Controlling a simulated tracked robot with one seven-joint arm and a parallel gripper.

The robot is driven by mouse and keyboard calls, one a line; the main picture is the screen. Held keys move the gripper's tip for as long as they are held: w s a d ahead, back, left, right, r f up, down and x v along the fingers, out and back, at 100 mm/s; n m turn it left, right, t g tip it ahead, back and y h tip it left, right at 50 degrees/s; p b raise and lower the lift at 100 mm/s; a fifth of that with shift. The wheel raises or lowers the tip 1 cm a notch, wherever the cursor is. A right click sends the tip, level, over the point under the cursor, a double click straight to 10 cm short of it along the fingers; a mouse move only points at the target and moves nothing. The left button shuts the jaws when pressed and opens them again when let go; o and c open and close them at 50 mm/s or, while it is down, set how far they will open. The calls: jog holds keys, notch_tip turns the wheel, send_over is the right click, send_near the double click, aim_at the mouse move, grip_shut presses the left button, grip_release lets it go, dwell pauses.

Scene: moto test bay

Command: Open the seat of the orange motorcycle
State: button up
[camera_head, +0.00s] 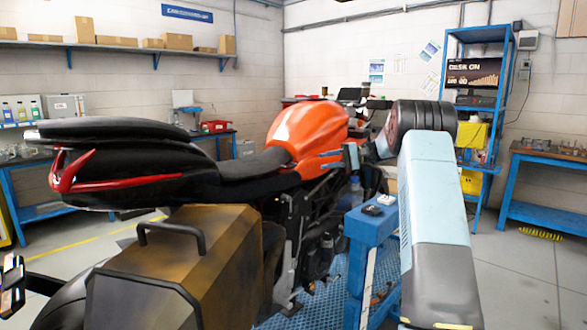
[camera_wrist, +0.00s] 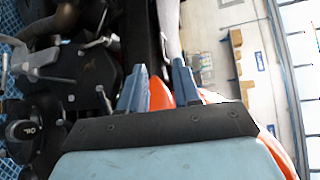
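The orange motorcycle (camera_head: 310,130) stands with its tail toward the left and its orange tank in the middle of the head view. Its black front seat (camera_head: 250,163) lies behind the tank. The black rear seat (camera_head: 125,130) sits above the tail and red tail light (camera_head: 75,172); I cannot tell whether it is latched. My gripper (camera_head: 352,156) is on the right side of the tank, away from the rear seat. In the wrist view, my gripper (camera_wrist: 159,68) has its two blue-grey fingers apart, with nothing held between them. Orange bodywork (camera_wrist: 160,94) shows beyond them.
A brown side case (camera_head: 175,265) with a black handle is in the near foreground. A blue stand (camera_head: 370,228) with small items on it is beside the bike. Blue shelving (camera_head: 480,100) and a workbench (camera_head: 545,185) are at right.

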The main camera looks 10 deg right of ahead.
aim_at(294, 166)
jog(key=x, duration=0.8)
jog(key=w+x, duration=0.1)
jog(key=x, duration=0.4)
jog(key=shift+f, duration=0.15)
jog(key=shift+c, duration=0.5)
grip_shut()
jog(key=shift+d+f, duration=0.1)
